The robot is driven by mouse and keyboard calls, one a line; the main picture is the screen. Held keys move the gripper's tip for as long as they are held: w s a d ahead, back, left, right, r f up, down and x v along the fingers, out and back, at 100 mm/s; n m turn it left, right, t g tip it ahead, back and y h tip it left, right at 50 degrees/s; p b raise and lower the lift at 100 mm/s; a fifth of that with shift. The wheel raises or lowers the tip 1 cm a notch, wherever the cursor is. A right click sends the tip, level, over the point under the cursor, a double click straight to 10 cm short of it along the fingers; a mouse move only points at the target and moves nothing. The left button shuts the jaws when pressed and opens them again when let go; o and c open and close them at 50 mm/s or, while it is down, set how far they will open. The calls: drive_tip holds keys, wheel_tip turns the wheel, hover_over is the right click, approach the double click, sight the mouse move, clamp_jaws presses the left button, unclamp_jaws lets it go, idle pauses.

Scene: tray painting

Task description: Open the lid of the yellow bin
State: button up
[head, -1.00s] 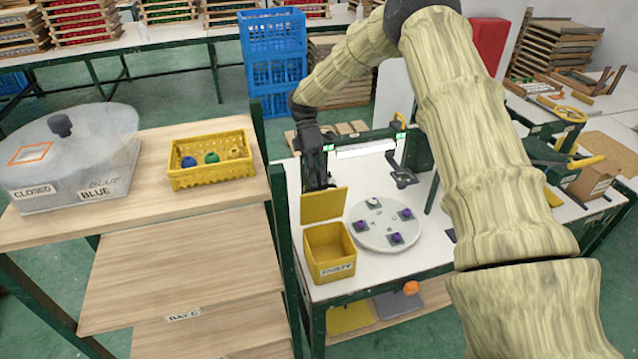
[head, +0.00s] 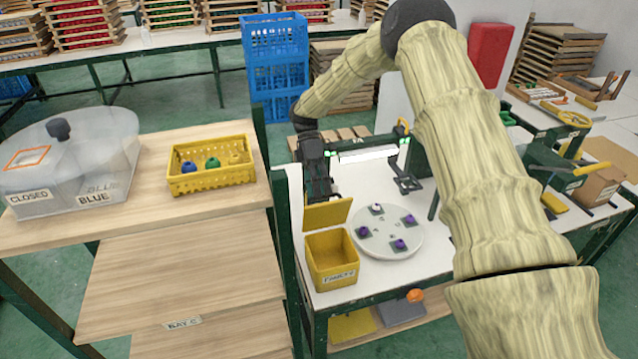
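The yellow bin (head: 333,274) stands on the white table, left of the round turntable. Its box is open at the top and bears a label on the front. Its yellow lid (head: 327,213) stands raised along the bin's rear edge, tilted back. My gripper (head: 318,190) points down just behind the lid. The dark fingers' tips are close to or behind the lid's top edge, and I cannot tell whether they touch it. I cannot see whether the fingers are apart or closed.
A round white turntable (head: 416,239) with several small purple pieces stands right of the bin. A lit bar fixture (head: 366,154) is behind. A wooden shelf at left holds a yellow basket (head: 211,181) and a clear-lidded container (head: 68,165) marked CLOSED and BLUE.

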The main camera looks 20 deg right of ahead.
drive_tip(key=shift+o, duration=1)
drive_tip(key=shift+w+f, duration=0.15)
drive_tip(key=shift+f, duration=0.35)
drive_tip(key=shift+r, duration=0.3)
drive_tip(key=shift+c, duration=1.3)
drive_tip(key=shift+w+d+r, duration=0.1)
drive_tip(key=shift+w+r, duration=0.15)
drive_tip(key=shift+r, duration=0.05)
drive_tip(key=shift+c, duration=0.8)
drive_tip(key=v, duration=1.1)
drive_tip(key=shift+w+r, duration=0.1)
drive_tip(key=shift+r, duration=0.25)
drive_tip(key=shift+c, duration=0.9)
